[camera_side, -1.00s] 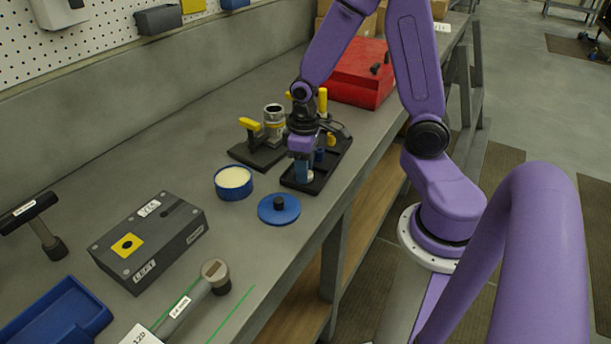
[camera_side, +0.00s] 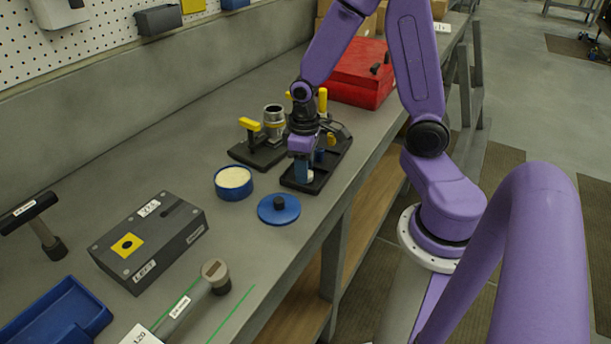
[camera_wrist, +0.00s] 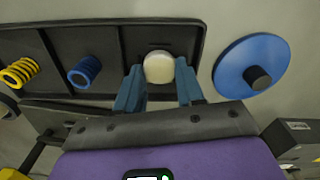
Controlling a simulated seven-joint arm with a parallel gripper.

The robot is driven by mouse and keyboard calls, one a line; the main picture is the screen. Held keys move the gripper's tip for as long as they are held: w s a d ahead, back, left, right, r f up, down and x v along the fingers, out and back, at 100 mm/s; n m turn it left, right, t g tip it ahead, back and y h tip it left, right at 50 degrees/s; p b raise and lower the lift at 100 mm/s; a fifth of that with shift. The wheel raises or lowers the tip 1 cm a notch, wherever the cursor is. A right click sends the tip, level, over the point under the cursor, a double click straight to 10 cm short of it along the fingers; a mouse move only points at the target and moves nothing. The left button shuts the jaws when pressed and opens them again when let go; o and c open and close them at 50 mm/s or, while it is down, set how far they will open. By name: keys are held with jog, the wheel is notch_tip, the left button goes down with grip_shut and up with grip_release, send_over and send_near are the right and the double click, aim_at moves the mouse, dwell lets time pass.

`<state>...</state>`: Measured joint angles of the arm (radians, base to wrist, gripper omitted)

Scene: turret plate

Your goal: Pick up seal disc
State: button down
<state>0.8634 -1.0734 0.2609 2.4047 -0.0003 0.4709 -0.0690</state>
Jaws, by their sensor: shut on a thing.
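The seal disc (camera_wrist: 159,67) is a small off-white round piece in the end compartment of a black tray (camera_wrist: 190,32). In the wrist view it lies between the two blue fingers of my gripper (camera_wrist: 158,82). My gripper is shut on it, low in the tray. In the side view my gripper (camera_side: 303,172) is down at the near end of the tray (camera_side: 293,184), and only a sliver of the disc (camera_side: 310,176) shows beside the fingers. Whether the disc touches the tray floor is hidden.
A blue lid with a dark knob (camera_side: 279,212) and a round tub (camera_side: 233,185) stand close by. A dark clamp stand (camera_side: 258,153) is beside the tray. A red case (camera_side: 362,75) stands behind.

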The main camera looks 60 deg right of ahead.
jog(key=shift+s, duration=0.25)
